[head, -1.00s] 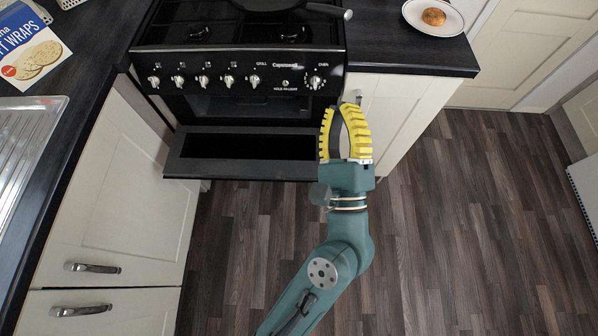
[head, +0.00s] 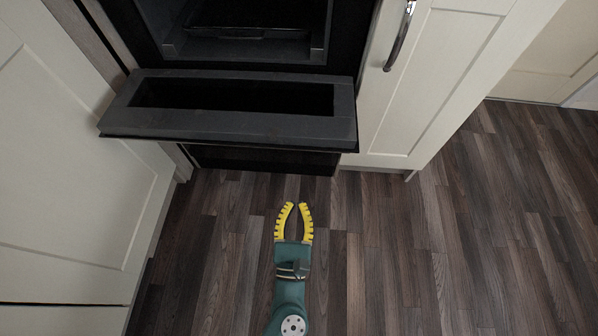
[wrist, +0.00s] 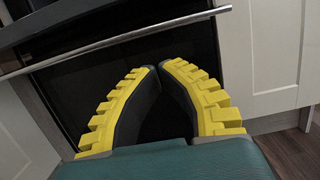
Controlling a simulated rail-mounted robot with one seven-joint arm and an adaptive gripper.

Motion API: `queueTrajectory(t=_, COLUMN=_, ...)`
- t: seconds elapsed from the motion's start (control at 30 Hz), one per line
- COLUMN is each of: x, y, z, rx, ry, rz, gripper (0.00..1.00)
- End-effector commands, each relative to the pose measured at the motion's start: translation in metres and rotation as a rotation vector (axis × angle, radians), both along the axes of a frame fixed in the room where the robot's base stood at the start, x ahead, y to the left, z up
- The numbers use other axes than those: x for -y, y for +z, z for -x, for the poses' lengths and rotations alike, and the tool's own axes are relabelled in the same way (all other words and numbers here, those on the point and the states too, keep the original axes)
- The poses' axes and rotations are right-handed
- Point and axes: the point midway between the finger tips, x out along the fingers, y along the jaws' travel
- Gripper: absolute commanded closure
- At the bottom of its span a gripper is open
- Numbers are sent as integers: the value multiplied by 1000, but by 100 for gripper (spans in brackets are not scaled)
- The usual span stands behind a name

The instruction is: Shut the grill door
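The grill door (head: 225,124) is a dark panel with a recessed middle. It is folded down and juts out from the cooker below the open cavity (head: 245,40) in the head view. My gripper (head: 296,206), with yellow ribbed fingers, is in front of the door and apart from it, pointing toward the cooker. Its fingertips nearly meet and nothing shows between them. In the wrist view the fingers (wrist: 158,68) point at a dark front panel (wrist: 75,85). A silver bar handle (wrist: 125,40) crosses above them; which door it belongs to is unclear.
White cabinets flank the cooker on the left (head: 60,170) and right (head: 455,70). The right one has a silver handle (head: 400,38). The wood floor (head: 430,250) around my gripper is clear.

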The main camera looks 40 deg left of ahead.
Motion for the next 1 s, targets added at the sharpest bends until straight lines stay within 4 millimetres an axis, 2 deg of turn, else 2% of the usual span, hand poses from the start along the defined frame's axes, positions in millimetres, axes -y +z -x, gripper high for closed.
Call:
queueTrajectory(t=0.17, x=-16, y=9, z=-17, rx=6, ry=4, rz=-1, gripper=100)
queueTrajectory(t=0.53, x=-65, y=28, z=-78, rx=6, ry=2, rz=0, gripper=100)
queueTrajectory(t=0.6, x=-63, y=47, z=-75, rx=4, ry=1, rz=1, gripper=100)
queueTrajectory(t=0.7, x=-62, y=58, z=-75, rx=2, ry=1, rz=1, gripper=100)
queueTrajectory(t=1.0, x=-62, y=64, z=-76, rx=2, ry=0, rz=1, gripper=100)
